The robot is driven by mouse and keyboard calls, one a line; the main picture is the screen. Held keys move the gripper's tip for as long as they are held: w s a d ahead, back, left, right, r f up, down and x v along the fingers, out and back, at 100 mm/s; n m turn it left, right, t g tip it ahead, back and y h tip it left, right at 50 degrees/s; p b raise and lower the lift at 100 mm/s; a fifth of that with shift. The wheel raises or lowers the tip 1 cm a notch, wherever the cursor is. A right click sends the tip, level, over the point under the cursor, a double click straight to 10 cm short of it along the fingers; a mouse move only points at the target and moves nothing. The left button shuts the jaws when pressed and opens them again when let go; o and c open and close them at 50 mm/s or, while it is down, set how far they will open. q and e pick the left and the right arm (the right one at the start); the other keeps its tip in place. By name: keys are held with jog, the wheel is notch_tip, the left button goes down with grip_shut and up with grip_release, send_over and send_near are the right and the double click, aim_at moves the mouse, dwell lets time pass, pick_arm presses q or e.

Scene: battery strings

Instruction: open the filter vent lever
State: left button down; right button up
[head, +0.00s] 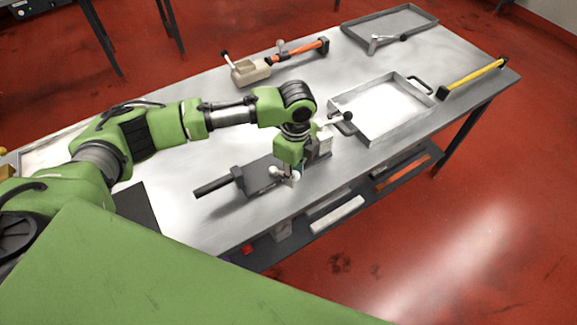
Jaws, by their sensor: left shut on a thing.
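My left gripper (287,175) points down over the near middle of the metal table. It is shut on a small part at the dark grey unit (260,177), which looks like the filter vent lever; the fingers mostly hide it, and its angle cannot be told. The unit lies flat, with a dark bar handle (213,187) reaching out to the left. A pale block (324,142) stands just right of the gripper. A silver lever with a black knob (347,117) sticks out behind that block. My right gripper is not in view.
A shallow metal tray (372,138) lies right of the gripper. A yellow-handled tool (473,77) lies at the right end. A beige box (247,70), an orange-handled tool (308,51) and another tray (419,28) are at the back. The table between the arm and the back tools is clear.

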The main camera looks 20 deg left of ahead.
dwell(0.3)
pick_arm(q)
jog(key=shift+s+a+m+p, duration=0.2)
jog(key=shift+s+m+p, duration=0.25)
jog(key=shift+m+p, duration=0.3)
jog(key=shift+s+m, duration=0.3)
jog(key=shift+m, duration=0.25)
jog(key=shift+a, duration=0.1)
jog(key=shift+s+a+m+p, duration=0.3)
jog(key=shift+s+m+p, duration=0.2)
jog(key=shift+m+p, duration=0.4)
jog(key=shift+s+a+m, duration=0.1)
jog(key=shift+s+m, duration=0.05)
jog(key=shift+m, duration=0.25)
